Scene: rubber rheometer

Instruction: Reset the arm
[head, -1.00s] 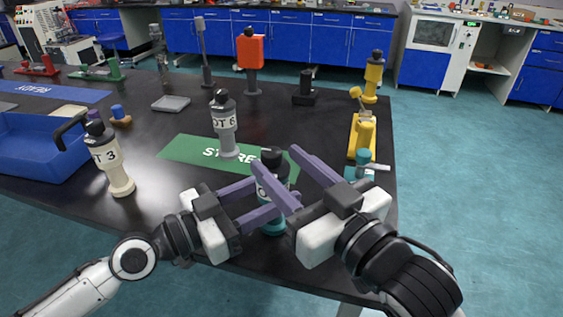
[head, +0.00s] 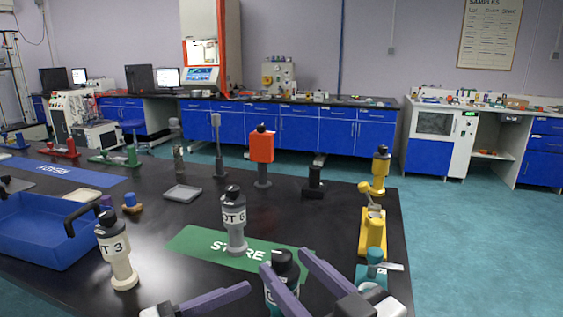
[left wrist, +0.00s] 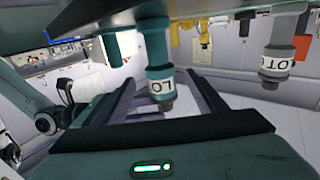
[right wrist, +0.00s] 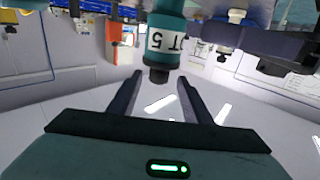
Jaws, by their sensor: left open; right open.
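A teal bottle with a black cap (head: 283,272) stands near the front edge of the black table, partly hidden by my right gripper. My right gripper (head: 285,261) is open, its purple fingers reaching toward the bottle from the right. My left gripper (head: 246,289) is open to the left of the bottle, mostly cut off by the lower picture edge. In the left wrist view the bottle (left wrist: 158,55) appears between the open fingers. In the right wrist view the bottle, with a label reading "T 5" (right wrist: 165,38), appears between the open fingers.
The grey LOT 6 bottle (head: 234,218) stands on the green mat (head: 190,240). The cream LOT 3 bottle (head: 118,255) stands beside the blue tray (head: 45,232). Yellow (head: 373,235) and teal (head: 374,272) fixtures stand near the right edge. An orange-topped stand (head: 262,150) is farther back.

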